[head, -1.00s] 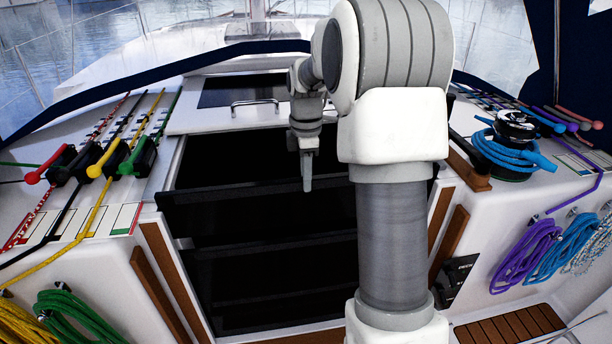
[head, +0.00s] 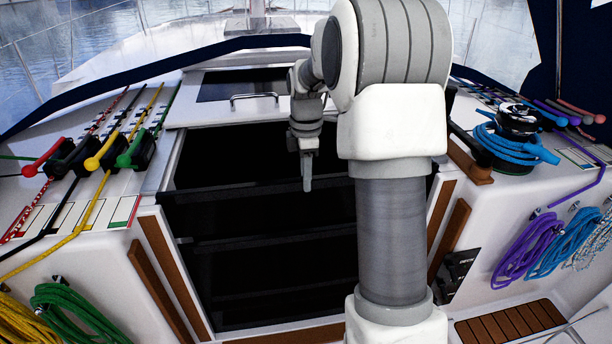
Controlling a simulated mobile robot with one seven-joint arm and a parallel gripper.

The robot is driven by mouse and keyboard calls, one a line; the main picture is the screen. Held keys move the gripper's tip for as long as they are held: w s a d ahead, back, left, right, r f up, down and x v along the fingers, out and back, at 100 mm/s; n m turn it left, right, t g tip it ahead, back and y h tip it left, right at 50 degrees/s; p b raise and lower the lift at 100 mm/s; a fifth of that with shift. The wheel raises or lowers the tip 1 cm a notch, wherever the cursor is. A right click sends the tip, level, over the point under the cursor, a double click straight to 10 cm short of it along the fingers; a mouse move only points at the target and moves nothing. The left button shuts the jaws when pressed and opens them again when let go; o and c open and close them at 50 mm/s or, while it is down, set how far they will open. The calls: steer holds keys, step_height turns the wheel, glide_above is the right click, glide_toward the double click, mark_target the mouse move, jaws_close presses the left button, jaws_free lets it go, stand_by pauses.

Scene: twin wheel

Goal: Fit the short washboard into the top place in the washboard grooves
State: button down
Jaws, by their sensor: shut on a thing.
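My gripper (head: 307,183) points down in front of the dark companionway opening and is shut on the upper edge of a dark board, which I take to be the short washboard (head: 235,212). The board lies across the opening, its top edge sloping slightly up to the right. Its left end is close to the left side rail (head: 172,165) of the grooves; I cannot tell whether it is inside the groove. My arm hides part of its right side. Other dark boards (head: 270,258) show below it, and a dark gap shows above it.
A hatch with a metal handle (head: 254,97) lies above the opening. Coloured levers (head: 95,160) stand at the left and a winch with blue rope (head: 515,135) at the right. Wooden strips (head: 170,270) flank the opening. Rope coils hang on both sides.

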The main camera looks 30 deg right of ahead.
steer(key=shift+f+b, duration=1)
steer(key=shift+f, duration=0.65)
steer(key=c, duration=0.7)
jaws_free()
steer(key=shift+f, duration=0.15)
step_height(320, 180, up, 18)
steer(key=shift+f+p, duration=0.2)
steer(key=shift+p, duration=0.8)
